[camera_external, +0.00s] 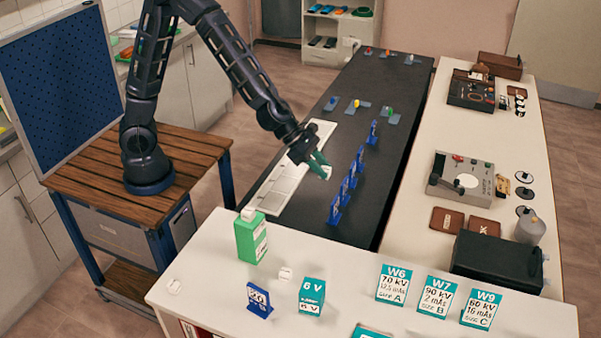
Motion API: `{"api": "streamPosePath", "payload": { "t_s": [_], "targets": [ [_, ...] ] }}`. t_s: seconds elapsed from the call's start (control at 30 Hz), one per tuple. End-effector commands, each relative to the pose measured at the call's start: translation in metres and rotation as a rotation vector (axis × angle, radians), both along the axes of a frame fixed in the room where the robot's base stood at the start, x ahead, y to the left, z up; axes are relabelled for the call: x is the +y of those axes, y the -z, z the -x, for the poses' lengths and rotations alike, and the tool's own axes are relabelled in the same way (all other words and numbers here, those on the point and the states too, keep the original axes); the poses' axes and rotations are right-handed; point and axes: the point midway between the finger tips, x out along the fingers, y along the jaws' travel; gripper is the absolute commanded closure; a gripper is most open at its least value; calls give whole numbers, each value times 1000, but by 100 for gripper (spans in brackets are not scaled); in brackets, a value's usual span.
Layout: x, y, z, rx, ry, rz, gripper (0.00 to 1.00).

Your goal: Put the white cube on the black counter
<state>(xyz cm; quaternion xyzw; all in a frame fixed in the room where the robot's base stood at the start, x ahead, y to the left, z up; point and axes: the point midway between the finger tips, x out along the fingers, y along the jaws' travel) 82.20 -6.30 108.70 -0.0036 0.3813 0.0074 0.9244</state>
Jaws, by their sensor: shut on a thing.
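My gripper (320,168), with green fingers, is above the black counter (389,88), near its left side. It is shut on a small white cube (326,173), which shows partly between the fingertips. I cannot tell whether the cube touches the counter or hangs just above it. Two other small white cubes lie on the white front table: one near its middle (285,274) and one at its left end (174,286).
Several blue number stands (335,209) form a row just right of my gripper. A white tray-like strip (280,185) lies along the counter's left edge. The counter's far middle has clear patches.

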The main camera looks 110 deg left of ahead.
Motion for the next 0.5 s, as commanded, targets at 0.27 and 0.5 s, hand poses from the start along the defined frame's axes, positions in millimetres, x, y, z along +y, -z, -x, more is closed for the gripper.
{"api": "streamPosePath", "payload": {
  "t_s": [0.27, 0.5],
  "targets": [
    [34, -1, 3, -6, -32, 1, 99],
    [82, -2, 11, -12, -81, 1, 99]
  ]
}}
